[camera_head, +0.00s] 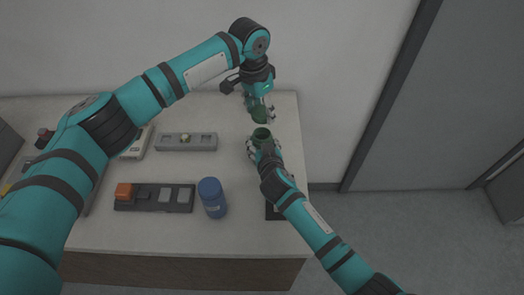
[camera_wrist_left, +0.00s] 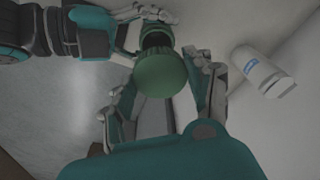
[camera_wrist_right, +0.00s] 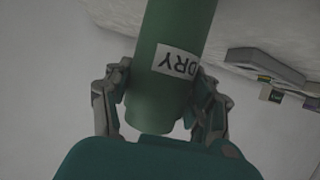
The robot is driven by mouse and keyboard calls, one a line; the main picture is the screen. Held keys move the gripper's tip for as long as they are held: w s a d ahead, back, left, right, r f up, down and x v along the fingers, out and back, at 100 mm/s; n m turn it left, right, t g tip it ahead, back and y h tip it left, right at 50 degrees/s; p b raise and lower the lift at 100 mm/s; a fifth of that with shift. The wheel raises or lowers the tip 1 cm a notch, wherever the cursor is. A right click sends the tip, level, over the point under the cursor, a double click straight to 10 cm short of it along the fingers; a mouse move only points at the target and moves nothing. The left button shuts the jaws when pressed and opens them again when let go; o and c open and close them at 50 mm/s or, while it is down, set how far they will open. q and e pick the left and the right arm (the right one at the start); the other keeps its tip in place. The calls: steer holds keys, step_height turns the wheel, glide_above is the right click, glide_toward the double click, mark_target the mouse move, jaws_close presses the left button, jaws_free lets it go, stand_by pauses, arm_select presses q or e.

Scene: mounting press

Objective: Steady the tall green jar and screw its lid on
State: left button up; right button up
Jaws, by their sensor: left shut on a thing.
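The tall green jar (camera_head: 262,134) is at the right side of the bench, with its dark open mouth showing in the head view. In the right wrist view the jar (camera_wrist_right: 172,60) carries a white label ending in "DRY". My right gripper (camera_head: 256,147) has its fingers against both sides of the jar. The green lid (camera_head: 260,116) is apart from the jar, just beyond it in the head view. My left gripper (camera_head: 259,108) is shut on the lid, which also shows in the left wrist view (camera_wrist_left: 162,78) in front of the dark mouth. The jar's base contact is hidden.
A blue-lidded container (camera_head: 212,197) stands on the bench (camera_head: 240,232) left of my right arm. A dark panel with an orange block (camera_head: 124,191) and a grey fixture (camera_head: 186,142) lie further left. A dark flat item (camera_head: 273,211) is partly under my right arm.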

jaws_close()
arm_select(q)
glide_above(261, 130)
steer(key=s, duration=0.2)
steer(key=shift+s+f, duration=0.2)
steer(key=shift+f, duration=2.3)
steer(key=shift+f, duration=0.1)
steer(key=shift+f, duration=0.75)
steer(key=shift+f, duration=0.6)
